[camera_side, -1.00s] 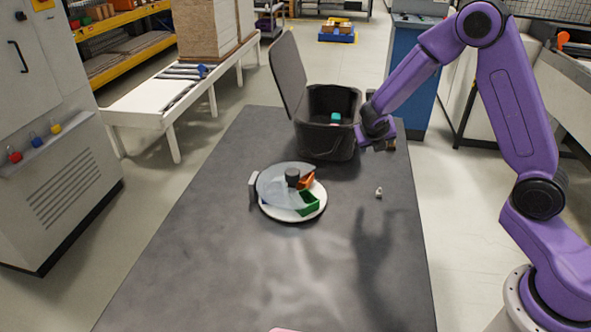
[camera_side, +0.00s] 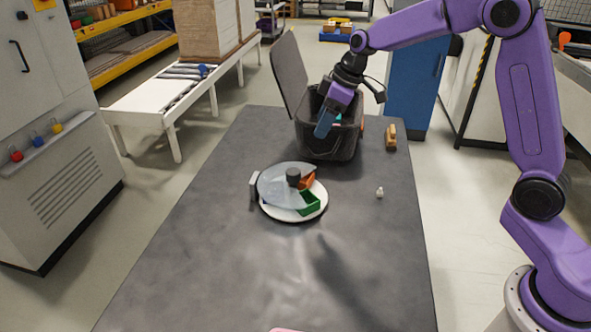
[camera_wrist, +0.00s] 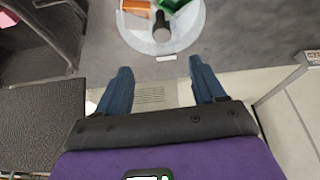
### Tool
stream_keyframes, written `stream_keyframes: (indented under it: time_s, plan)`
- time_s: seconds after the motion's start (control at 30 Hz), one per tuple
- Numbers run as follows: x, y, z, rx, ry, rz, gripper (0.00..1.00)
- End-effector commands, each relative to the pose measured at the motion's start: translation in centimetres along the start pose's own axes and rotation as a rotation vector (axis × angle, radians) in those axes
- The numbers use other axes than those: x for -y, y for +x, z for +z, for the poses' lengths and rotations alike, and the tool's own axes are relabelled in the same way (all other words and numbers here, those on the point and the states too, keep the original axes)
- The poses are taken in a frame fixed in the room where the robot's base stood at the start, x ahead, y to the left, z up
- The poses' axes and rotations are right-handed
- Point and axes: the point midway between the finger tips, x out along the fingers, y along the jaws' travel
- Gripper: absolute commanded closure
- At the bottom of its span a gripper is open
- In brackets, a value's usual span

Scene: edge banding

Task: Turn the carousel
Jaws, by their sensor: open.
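The carousel (camera_side: 292,214) is a round white tray on the grey table with a clear cover over part of it and a dark knob (camera_side: 293,176) in the middle. An orange compartment (camera_side: 307,181) and a green compartment (camera_side: 308,203) show on its right side. In the wrist view the carousel (camera_wrist: 190,40) is at the top, ahead of my fingers, with the knob (camera_wrist: 161,30) in its middle.
The black bin (camera_side: 325,146) with its lid raised stands behind the carousel. A brown wooden block (camera_side: 391,139) and a small white object (camera_side: 379,193) lie to the right. The front of the table is largely clear.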

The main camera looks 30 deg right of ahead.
Motion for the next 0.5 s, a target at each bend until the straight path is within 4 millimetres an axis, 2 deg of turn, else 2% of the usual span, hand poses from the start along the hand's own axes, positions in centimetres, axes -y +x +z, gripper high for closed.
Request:
stream_keyframes:
  time_s: [0.1,0.23,0.5]
  plan:
    - [0.1,0.1,-0.5,-0.019,0.027,-0.009,0.31]
    - [0.2,1.3,-0.5,-0.018,0.028,-0.013,0.31]
    - [0.3,6.2,-0.5,-0.014,0.025,-0.012,0.31]
